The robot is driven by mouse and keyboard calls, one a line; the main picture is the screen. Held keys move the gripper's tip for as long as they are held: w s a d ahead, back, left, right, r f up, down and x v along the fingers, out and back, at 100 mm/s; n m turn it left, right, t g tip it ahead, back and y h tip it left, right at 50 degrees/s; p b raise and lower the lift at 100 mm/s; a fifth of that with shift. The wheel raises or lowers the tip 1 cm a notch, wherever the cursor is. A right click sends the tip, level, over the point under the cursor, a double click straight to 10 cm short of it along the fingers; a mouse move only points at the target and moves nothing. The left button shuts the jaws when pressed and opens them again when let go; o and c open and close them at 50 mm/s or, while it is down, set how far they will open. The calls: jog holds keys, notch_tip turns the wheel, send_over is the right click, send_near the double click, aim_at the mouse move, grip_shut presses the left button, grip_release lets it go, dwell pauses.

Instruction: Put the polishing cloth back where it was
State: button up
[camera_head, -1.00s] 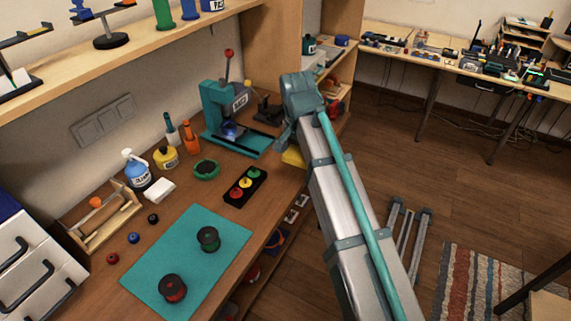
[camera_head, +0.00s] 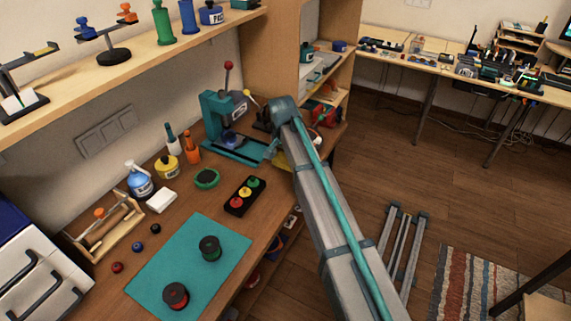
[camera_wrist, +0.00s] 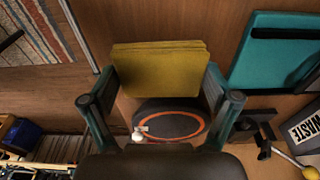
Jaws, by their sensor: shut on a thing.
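The polishing cloth (camera_wrist: 160,70) is a yellow folded, flat stack. My gripper (camera_wrist: 158,78) is shut on it, with one finger at each side edge. In the head view a small part of the cloth (camera_head: 281,161) shows beside the teal press, at the right end of the workbench. My arm hides most of my gripper there. In the wrist view the cloth is over brown wood; I cannot tell whether it touches it.
The teal press (camera_head: 222,125) stands close left of my gripper. A dark disc with an orange ring (camera_wrist: 170,122) shows below the cloth. A bin marked WASTE (camera_wrist: 304,128) is at the right. A black tray with coloured buttons (camera_head: 245,195) lies nearer on the bench.

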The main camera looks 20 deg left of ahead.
aim_at(285, 165)
jog(key=shift+w+a+f+p, duration=0.15)
jog(key=shift+f+p, duration=0.6)
jog(key=shift+f, duration=1)
jog(key=shift+f, duration=0.1)
jog(key=o, duration=0.9)
jog(key=shift+c, duration=0.2)
jog(key=r+b, duration=0.1)
jog(key=r, duration=0.3)
jog(key=s+r, duration=0.1)
jog(key=r, duration=0.3)
jog(key=r+b, duration=0.1)
jog(key=r, duration=0.3)
jog(key=shift+s+r+b, duration=0.1)
jog(key=shift+s+b, duration=0.1)
jog(key=shift+b, duration=0.15)
